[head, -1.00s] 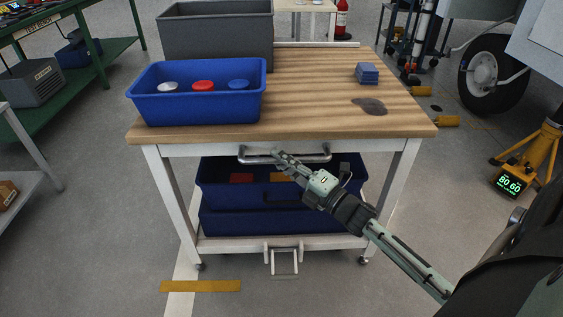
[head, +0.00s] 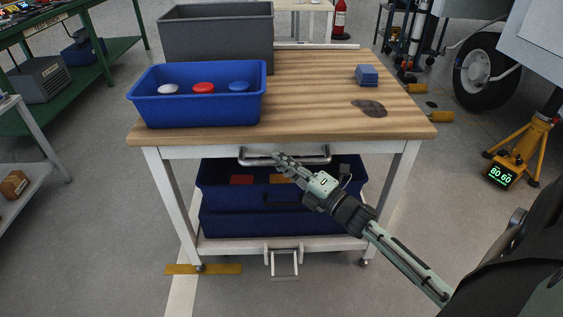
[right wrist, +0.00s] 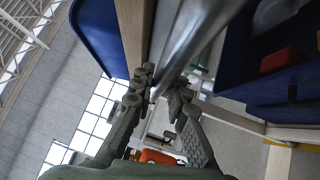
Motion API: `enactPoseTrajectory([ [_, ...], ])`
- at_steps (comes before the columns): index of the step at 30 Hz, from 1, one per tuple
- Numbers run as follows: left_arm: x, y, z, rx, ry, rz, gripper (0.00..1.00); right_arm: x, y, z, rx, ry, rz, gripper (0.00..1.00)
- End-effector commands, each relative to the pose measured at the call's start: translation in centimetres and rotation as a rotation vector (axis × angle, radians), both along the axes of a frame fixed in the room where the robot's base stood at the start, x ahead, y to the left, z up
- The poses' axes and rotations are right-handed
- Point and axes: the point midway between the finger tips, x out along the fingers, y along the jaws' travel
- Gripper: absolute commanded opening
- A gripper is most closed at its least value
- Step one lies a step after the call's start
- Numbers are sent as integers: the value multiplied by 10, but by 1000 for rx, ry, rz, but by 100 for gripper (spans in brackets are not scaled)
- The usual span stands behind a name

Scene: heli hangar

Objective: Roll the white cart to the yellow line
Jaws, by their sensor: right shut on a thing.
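The white cart (head: 160,165) has a wooden top (head: 310,100) and stands upright on casters in the head view. My right gripper (head: 280,160) is shut on the metal handle (head: 312,159) at the cart's front, left of the bar's middle. In the right wrist view the handle (right wrist: 192,42) runs between the fingers (right wrist: 165,92). A short yellow line (head: 215,269) lies on the floor at the cart's front left caster, which overlaps it in the picture. My left gripper is out of view.
Dark blue crates (head: 280,222) fill the lower shelf. A shelf (head: 35,165) stands left; a yellow jack (head: 535,150) and wheel (head: 487,75) stand right.

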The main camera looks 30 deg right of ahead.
Motion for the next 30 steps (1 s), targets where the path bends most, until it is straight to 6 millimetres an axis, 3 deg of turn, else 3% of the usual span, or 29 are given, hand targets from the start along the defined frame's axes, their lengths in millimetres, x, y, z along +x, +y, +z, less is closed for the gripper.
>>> enactPoseTrajectory([
  [5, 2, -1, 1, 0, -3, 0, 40, 0, 0, -2, 1, 3, 0, 0],
  [6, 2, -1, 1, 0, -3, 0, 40, 0, 0, -2, 1, 3, 0, 19],
  [10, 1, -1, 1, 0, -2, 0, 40, 0, 0, -1, 1, 2, 0, 35],
  [22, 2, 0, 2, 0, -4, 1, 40, -7, -2, -2, 0, 3, -1, 36],
  [30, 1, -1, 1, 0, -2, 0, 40, -57, -14, -10, 1, 5, -3, 36],
])
